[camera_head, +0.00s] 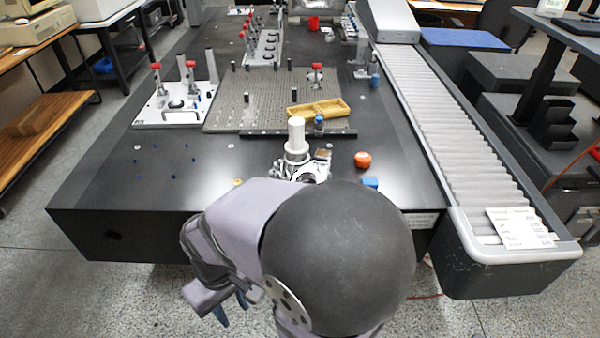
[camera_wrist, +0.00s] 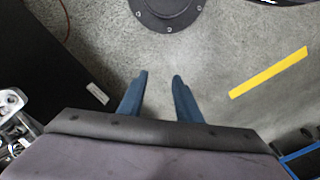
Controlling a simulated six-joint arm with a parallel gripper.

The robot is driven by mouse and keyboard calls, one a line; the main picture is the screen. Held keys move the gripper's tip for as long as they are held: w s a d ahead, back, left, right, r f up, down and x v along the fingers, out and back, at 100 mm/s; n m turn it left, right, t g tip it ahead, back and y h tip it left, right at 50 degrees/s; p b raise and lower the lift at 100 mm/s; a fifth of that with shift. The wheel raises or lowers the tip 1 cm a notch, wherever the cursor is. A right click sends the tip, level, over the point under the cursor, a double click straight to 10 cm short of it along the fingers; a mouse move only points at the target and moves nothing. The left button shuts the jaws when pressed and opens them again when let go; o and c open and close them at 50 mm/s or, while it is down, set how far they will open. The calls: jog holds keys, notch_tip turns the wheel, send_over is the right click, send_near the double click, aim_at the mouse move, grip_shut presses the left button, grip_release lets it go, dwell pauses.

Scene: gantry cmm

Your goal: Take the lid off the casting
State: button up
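A silvery metal casting (camera_head: 316,172) sits near the front edge of the black table, partly hidden behind my arm. A white stepped cylinder (camera_head: 296,136) stands upright on or just behind it; I cannot tell whether this is the lid. A metal part, probably the casting (camera_wrist: 14,122), shows at the left edge of the wrist view. My gripper (camera_head: 232,308) hangs off the front of the table, left of and well away from the casting. In the wrist view my gripper (camera_wrist: 160,75) has two blue fingers apart, with only floor between them.
A white fixture plate (camera_head: 160,118) stands left. A bellows-covered rail (camera_head: 440,110) runs along the right. The table's front left is mostly clear.

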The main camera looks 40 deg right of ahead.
dwell(0.3)
jog(key=o, duration=0.6)
jog(key=shift+r, duration=0.1)
